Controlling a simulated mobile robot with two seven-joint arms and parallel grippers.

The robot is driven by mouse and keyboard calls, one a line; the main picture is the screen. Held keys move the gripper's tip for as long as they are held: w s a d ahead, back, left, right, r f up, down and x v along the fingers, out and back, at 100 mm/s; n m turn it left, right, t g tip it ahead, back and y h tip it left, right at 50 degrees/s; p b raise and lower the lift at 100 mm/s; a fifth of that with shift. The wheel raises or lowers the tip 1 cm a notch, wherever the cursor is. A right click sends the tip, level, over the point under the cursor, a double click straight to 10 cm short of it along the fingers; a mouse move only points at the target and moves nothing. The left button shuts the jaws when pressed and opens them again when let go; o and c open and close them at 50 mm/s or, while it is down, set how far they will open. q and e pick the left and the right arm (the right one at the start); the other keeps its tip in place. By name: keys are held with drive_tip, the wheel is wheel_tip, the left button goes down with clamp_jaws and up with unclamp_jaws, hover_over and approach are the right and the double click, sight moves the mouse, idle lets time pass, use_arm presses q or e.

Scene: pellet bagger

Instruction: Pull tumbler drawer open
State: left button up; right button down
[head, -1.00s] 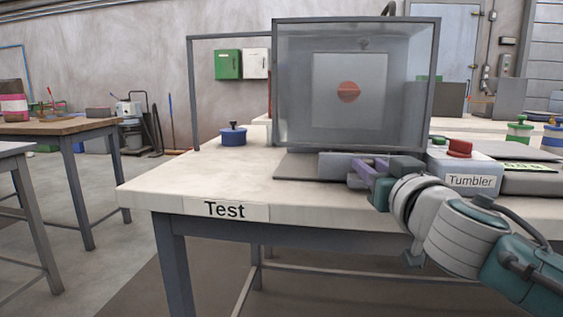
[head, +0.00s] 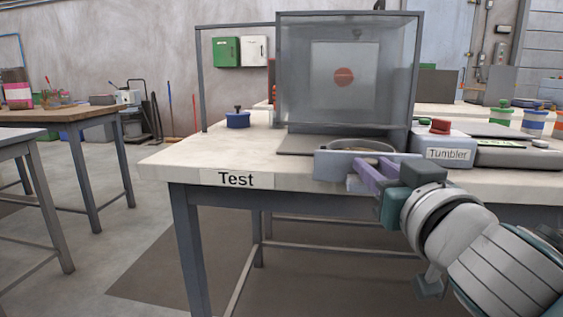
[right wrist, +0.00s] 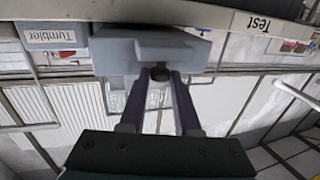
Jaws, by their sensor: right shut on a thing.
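The tumbler drawer (head: 333,165) is a grey tray under the clear tumbler box (head: 345,75). It stands out past the box toward the table's front edge, with a round rim showing inside. My right gripper (head: 372,176), with purple fingers, is at the drawer's front. In the right wrist view its fingers (right wrist: 158,88) are shut around a dark round knob (right wrist: 158,72) on the drawer's front (right wrist: 150,50). My left gripper is not in view.
The table (head: 225,160) is labelled "Test". A control box (head: 447,150) labelled "Tumbler" with a red button stands right of the drawer. A blue lidded pot (head: 237,120) stands at left.

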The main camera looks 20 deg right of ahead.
drive_tip(key=c, duration=0.6)
unclamp_jaws()
drive_tip(key=v, duration=1)
drive_tip(key=shift+w, duration=0.1)
